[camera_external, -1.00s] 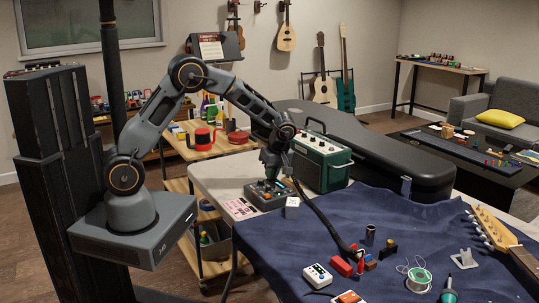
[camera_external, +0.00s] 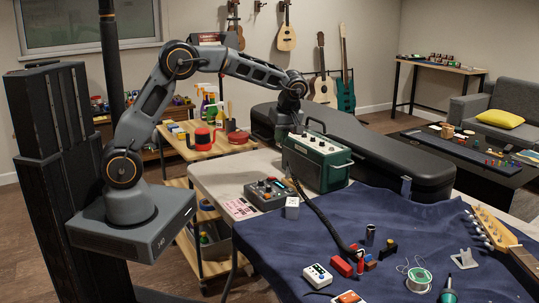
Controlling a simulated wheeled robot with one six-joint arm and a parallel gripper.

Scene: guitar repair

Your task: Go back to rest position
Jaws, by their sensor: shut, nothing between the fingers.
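My gripper (camera_external: 283,140) is raised at the end of my arm, at the left rear of the green amplifier (camera_external: 322,162). It points down and is shut, with nothing held. It is small in the view, and whether it touches the amplifier cannot be told. My arm reaches up from its base and bends over toward the right. The grey pedal (camera_external: 266,194) with knobs sits on the pale table in front of and below my gripper.
A black guitar case (camera_external: 400,165) lies behind the amplifier. A blue cloth (camera_external: 330,235) holds several small tools and parts, with a guitar neck (camera_external: 497,232) at the right. A wooden cart (camera_external: 205,150) with bottles and red pots stands behind my arm.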

